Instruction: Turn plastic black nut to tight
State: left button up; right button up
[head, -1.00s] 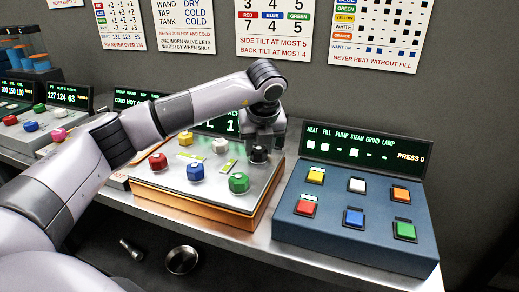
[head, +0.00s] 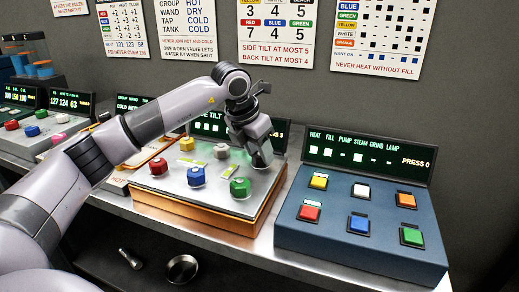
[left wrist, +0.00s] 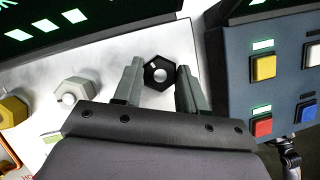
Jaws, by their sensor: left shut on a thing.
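The black hexagonal nut (left wrist: 159,73) with a pale centre stands on the light top plate of the tilt panel (head: 160,181). In the left wrist view it lies between the two fingertips of my left gripper (left wrist: 160,84). How tight the nut is cannot be seen. My right gripper is not in view.
Red (head: 158,165), blue (head: 196,176), green (head: 240,187) and yellow (head: 187,144) nuts stand on the same plate. A grey nut (left wrist: 74,91) is left of the black one. A blue button box (head: 345,235) stands close on the right. A display stands behind the plate.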

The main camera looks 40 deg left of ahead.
aim_at(248, 167)
pick_arm(q)
jog(key=shift+a+r+m+h+p, duration=0.1)
jog(key=shift+m+h+p, duration=0.35)
jog(key=shift+m, duration=0.75)
jog(key=shift+m+g+h+p, duration=0.3)
jog(key=shift+m+h, duration=0.05)
jog(key=shift+m, duration=0.55)
jog(key=o, duration=1.1)
jog(key=shift+c, duration=0.2)
jog(key=v, duration=0.7)
jog(key=shift+w, duration=0.1)
